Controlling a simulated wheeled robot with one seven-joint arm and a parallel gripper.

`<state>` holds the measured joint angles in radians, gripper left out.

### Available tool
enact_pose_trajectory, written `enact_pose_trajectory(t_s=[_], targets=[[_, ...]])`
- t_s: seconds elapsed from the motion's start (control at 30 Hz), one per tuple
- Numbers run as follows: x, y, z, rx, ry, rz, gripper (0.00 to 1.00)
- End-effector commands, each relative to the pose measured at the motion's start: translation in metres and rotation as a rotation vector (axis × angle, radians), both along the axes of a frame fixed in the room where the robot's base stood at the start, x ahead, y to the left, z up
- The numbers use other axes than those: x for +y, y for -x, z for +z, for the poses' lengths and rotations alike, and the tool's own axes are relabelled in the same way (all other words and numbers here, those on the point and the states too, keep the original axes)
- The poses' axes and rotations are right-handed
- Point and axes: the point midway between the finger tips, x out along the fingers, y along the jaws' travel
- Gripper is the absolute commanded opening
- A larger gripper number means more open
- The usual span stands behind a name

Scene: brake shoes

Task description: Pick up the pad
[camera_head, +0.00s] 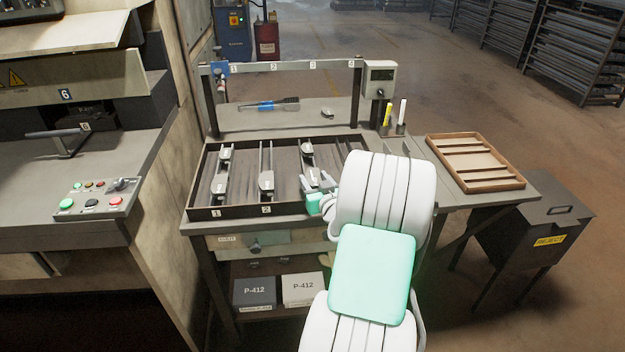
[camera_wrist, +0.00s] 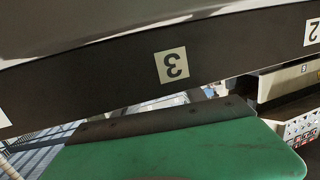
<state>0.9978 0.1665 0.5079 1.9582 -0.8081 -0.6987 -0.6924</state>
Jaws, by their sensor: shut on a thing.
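The pads are small grey curved pieces in the numbered lanes of a dark tray (camera_head: 228,211) on the bench. One pad (camera_head: 224,154) is at the back of lane 1 and another (camera_head: 219,187) nearer its front; lane 2 has one (camera_head: 266,181) near its front. In lane 3 one pad (camera_head: 307,150) lies at the back. My gripper (camera_head: 318,180) is at the front of lane 3, shut on a grey pad (camera_head: 314,176) between its fingers. My arm hides the tray's right end. The wrist view shows an upside-down "3" label (camera_wrist: 171,65), not the fingertips clearly.
A wooden tray with slats (camera_head: 520,183) stands at the bench's right. A rail (camera_head: 290,66) with numbers spans the back, with a grey box (camera_head: 380,78) at its end. A reject bin (camera_head: 550,215) stands right.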

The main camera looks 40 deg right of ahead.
Motion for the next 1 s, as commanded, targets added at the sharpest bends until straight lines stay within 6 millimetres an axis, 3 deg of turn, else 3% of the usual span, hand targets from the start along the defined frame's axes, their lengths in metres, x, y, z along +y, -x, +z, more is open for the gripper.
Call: enact_pose_trajectory(t_s=[0.33, 0.73, 0.87, 0.93, 1.0], targets=[[0.000, 0.001, -0.001, 0.002, -0.001, -0.001, 0.00], [0.000, 0.000, 0.002, 0.002, -0.001, 0.000, 0.00], [0.001, 0.000, 0.018, 0.000, 0.002, 0.001, 0.00], [0.000, 0.000, 0.035, -0.003, 0.006, 0.002, 0.00], [-0.009, 0.016, 0.052, -0.003, 0.008, -0.007, 0.00]])
